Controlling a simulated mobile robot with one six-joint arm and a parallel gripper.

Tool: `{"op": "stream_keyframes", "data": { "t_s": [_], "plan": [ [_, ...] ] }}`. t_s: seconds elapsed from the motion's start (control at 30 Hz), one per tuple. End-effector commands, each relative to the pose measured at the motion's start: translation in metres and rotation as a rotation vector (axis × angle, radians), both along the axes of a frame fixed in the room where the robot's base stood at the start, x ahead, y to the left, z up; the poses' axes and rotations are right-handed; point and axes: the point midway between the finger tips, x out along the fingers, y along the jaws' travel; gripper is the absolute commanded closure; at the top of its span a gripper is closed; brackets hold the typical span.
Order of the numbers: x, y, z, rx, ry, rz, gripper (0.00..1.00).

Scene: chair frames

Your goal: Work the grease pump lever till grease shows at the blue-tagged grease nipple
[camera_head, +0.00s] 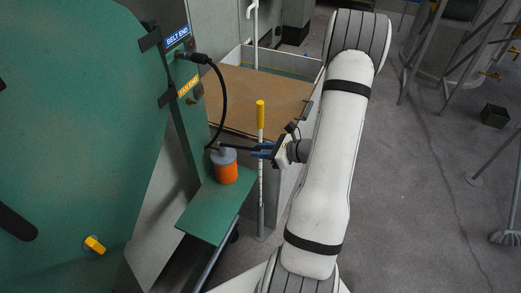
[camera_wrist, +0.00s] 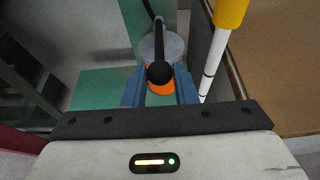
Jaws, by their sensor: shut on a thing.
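The grease pump (camera_head: 226,172) has an orange body and a grey top and stands on a green shelf (camera_head: 210,215). Its black lever (camera_head: 238,149) reaches right to my gripper (camera_head: 266,150). In the wrist view the lever's round black knob (camera_wrist: 159,73) sits between the blue fingers of my gripper (camera_wrist: 160,88), which is shut on it. A black hose (camera_head: 224,95) runs from the pump up to a fitting (camera_head: 198,58) just below the blue BELT END tag (camera_head: 177,37). The nipple there is covered by the fitting, and I can make out no grease. A yellow FAN END tag (camera_head: 188,86) is lower down.
A white post with a yellow top (camera_head: 260,115) stands close beside my gripper; it also shows in the wrist view (camera_wrist: 214,62). A brown-topped bin (camera_head: 262,98) is behind it. The green machine casing (camera_head: 80,120) fills the left. Floor at the right is mostly open.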

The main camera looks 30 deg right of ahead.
Motion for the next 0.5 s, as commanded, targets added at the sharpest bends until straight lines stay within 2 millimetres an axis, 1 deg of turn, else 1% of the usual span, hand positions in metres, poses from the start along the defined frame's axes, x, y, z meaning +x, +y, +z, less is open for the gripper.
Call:
{"op": "stream_keyframes", "data": {
  "t_s": [0.03, 0.1, 0.37, 0.5],
  "plan": [
    [-0.002, 0.000, -0.009, 0.001, 0.003, 0.000, 0.89],
    [-0.002, -0.001, -0.010, 0.000, 0.004, 0.000, 0.89],
    [-0.002, 0.000, -0.006, 0.000, 0.003, 0.001, 0.90],
    [0.001, 0.002, 0.004, 0.000, 0.001, 0.002, 0.89]
  ]
}}
